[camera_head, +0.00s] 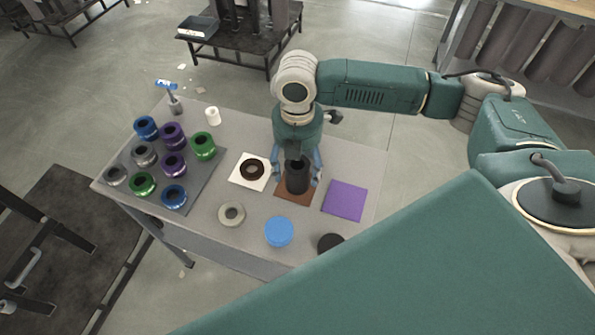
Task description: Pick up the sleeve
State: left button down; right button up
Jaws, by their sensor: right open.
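A black cylinder with a dark, hollow-looking top, apparently the sleeve (297,180), stands upright on a brown square mat (297,199) on the grey table. My right gripper (296,174) points down over it, with one blue finger on each side. The fingers are open around the sleeve; I cannot tell whether either touches it. The gripper body hides the space directly above the sleeve. My left gripper is not in view.
A white mat (238,178) with a dark ring and a purple mat (345,200) flank the sleeve. A grey ring (231,214), a blue disc (279,231) and a black round piece (330,242) lie in front.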

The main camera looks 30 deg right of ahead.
jog(key=shift+f, duration=0.5)
jog(key=shift+c, duration=0.3)
grip_shut()
jog(key=shift+r, duration=0.1)
jog(key=shift+w+r, duration=0.1)
jog(key=shift+r, duration=0.25)
notch_tip(320, 180, up, 25)
jog(key=p, duration=0.6)
